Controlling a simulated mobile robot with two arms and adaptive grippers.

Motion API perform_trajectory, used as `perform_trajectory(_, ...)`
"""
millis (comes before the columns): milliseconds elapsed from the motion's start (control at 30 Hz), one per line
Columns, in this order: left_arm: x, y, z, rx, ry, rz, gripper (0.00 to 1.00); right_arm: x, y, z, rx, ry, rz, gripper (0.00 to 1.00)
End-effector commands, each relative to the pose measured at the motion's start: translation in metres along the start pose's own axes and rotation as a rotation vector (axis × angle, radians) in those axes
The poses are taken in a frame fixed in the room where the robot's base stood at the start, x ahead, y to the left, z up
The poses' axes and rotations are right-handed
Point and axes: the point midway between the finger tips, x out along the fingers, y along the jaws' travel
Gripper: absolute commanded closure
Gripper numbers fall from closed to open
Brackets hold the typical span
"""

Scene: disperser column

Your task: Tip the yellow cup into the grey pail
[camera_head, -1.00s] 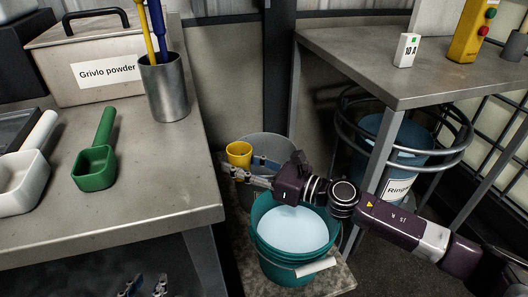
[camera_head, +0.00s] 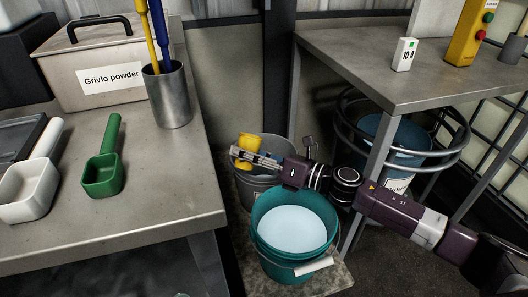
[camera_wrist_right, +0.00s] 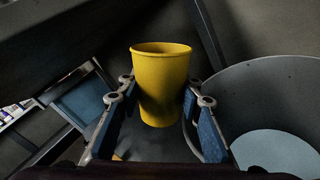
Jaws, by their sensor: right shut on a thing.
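The yellow cup (camera_head: 247,145) is held by my right gripper (camera_head: 256,158) over the rear left part of the grey pail (camera_head: 247,190). It looks tilted in the head view, and its mouth is hard to make out there. In the right wrist view the cup (camera_wrist_right: 161,85) sits between the two blue-padded fingers, with its rim at the picture's top side. What is inside it is hidden. A grey container wall, likely the pail (camera_wrist_right: 275,85), stands at right in that view with a pale surface low inside. My left gripper cannot be made out.
A teal bucket (camera_head: 262,240) with pale contents stands right in front of the pail, under my right wrist. The left bench (camera_head: 150,205) carries a powder box, a steel cup and scoops. A table leg (camera_head: 370,180) stands close to my right arm.

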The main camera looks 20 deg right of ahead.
Motion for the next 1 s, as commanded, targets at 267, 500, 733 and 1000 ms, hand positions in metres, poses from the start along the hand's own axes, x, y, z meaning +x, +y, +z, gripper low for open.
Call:
perform_trajectory(267, -0.006, -0.001, 0.006, -0.001, -0.031, -0.001, 0.68, 0.000, -0.007, 0.005, 0.139, 0.000, 0.001, 0.83)
perform_trajectory(500, -0.016, -0.002, 0.019, -0.003, -0.092, -0.003, 0.68, 0.000, -0.006, 0.010, 0.258, 0.001, 0.002, 0.83)
perform_trajectory(733, -0.014, -0.002, 0.020, -0.003, -0.091, -0.003, 0.68, 0.000, -0.008, 0.006, 0.295, 0.001, 0.002, 0.83)
perform_trajectory(1000, -0.015, -0.002, 0.019, -0.003, -0.091, -0.004, 0.68, 0.000, -0.009, 0.004, 0.331, 0.001, 0.003, 0.83)
